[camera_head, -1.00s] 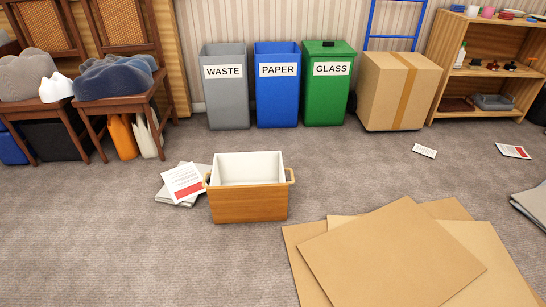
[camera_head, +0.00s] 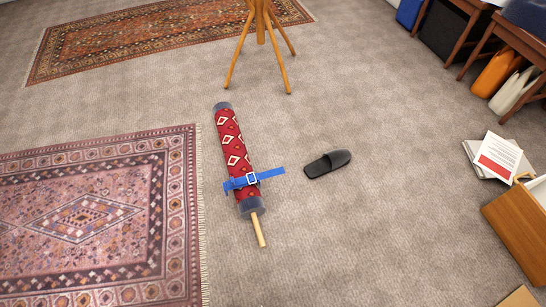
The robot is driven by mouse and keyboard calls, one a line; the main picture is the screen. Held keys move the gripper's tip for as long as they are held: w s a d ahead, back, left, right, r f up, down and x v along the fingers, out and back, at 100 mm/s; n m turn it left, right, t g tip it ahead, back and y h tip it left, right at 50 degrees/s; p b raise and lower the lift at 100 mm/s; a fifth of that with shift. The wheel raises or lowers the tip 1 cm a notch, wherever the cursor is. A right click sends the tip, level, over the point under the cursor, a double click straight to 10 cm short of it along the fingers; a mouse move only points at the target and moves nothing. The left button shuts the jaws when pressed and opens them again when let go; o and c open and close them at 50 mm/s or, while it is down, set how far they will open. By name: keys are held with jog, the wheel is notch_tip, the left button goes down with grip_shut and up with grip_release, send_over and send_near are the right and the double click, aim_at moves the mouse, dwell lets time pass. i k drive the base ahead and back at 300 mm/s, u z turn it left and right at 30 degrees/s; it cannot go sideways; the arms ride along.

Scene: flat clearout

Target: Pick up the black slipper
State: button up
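The black slipper (camera_head: 328,163) lies on the grey carpet near the middle of the head view. It points towards the lower left, and its closed strap end is at the upper right. It lies clear of other things, a short way right of a rolled red rug. My gripper is not in view.
The rolled rug (camera_head: 234,150) has a blue strap (camera_head: 270,174) and a wooden pole end. A wooden-legged stand (camera_head: 260,30) stands behind. A pink patterned rug (camera_head: 180,230) lies left. A wooden box (camera_head: 520,225) and papers (camera_head: 497,157) are at right. Carpet in front of the slipper is clear.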

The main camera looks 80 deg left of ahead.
aim_at(334, 159)
jog(key=u, duration=1.1)
jog(key=i, duration=2.3)
jog(key=u, duration=2.4)
